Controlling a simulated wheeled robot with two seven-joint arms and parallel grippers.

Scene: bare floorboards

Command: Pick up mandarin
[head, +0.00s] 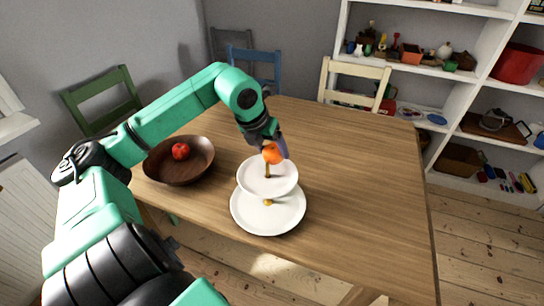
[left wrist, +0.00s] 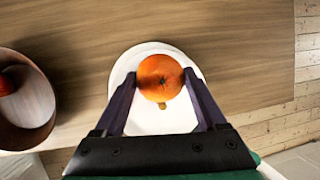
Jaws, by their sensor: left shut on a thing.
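The orange mandarin (head: 272,154) is held by my left gripper (head: 275,148) above the upper plate of a white two-tier stand (head: 267,208). In the left wrist view the mandarin (left wrist: 160,77) sits between the two dark fingers of the left gripper (left wrist: 161,88), with the white plate (left wrist: 124,72) behind it. The fingers are shut on the mandarin. Whether the fruit touches anything below it is hard to tell. My right gripper is not in view.
A brown wooden bowl (head: 180,171) with a red fruit (head: 181,151) stands left of the stand on the wooden table (head: 370,185). The table's right side is clear. Green, blue and pale chairs (head: 352,68) stand around it. White shelves (head: 450,80) with toys are behind.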

